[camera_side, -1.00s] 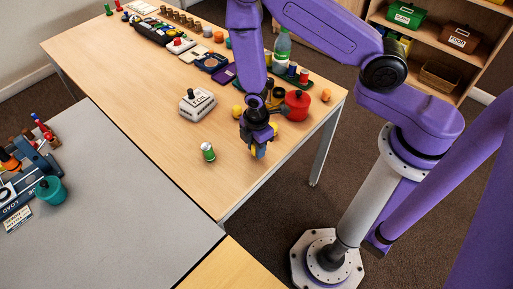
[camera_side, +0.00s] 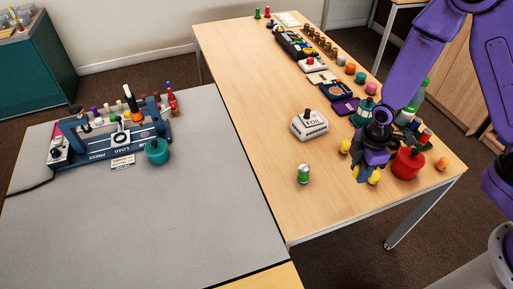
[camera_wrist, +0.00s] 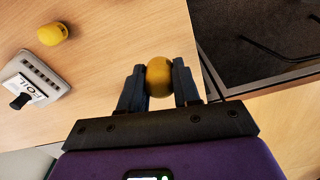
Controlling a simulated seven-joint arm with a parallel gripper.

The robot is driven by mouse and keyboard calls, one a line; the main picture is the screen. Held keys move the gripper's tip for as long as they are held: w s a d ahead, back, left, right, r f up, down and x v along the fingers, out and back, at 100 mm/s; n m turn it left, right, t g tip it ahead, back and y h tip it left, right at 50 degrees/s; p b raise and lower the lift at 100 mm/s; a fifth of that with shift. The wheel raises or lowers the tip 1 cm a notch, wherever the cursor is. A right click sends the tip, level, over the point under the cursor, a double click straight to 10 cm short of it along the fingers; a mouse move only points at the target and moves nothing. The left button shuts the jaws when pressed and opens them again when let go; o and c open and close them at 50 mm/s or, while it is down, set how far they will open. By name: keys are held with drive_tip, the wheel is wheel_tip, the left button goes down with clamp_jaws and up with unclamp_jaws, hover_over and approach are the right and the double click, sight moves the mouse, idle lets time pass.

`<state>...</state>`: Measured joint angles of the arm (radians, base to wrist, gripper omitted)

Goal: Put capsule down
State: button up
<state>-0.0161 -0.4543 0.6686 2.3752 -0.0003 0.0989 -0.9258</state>
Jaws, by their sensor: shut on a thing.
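My gripper (camera_side: 367,175) is low over the wooden table, near its front right corner. In the wrist view my gripper (camera_wrist: 160,82) is shut on a round yellow capsule (camera_wrist: 159,68), with one dark finger on each side of it. Yellow also shows at the fingers in the side view, partly hidden by them. I cannot tell whether the held capsule touches the table. A second yellow capsule (camera_side: 345,146) stands on the table just behind and left of my gripper; it also lies at the upper left of the wrist view (camera_wrist: 53,33).
A red pot (camera_side: 407,163) is close on the right of my gripper.

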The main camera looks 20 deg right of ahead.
drive_tip(key=s+a+r+n, duration=0.2)
drive_tip(key=a+n, duration=0.3)
drive_tip(key=a, duration=0.7)
drive_tip(key=s+a+r+n, duration=0.15)
drive_tip(key=a+n, duration=0.45)
drive_tip(key=a, duration=0.6)
hover_over(231, 217)
drive_tip(key=f, duration=0.9)
drive_tip(key=shift+s+d+f, duration=0.15)
drive_tip(key=shift+s+f, duration=0.05)
drive_tip(key=shift+f, duration=0.15)
drive_tip(key=shift+w+f, duration=0.15)
drive_tip(key=shift+f, duration=1.65)
drive_tip(key=shift+f, duration=0.15)
drive_tip(key=o, duration=1)
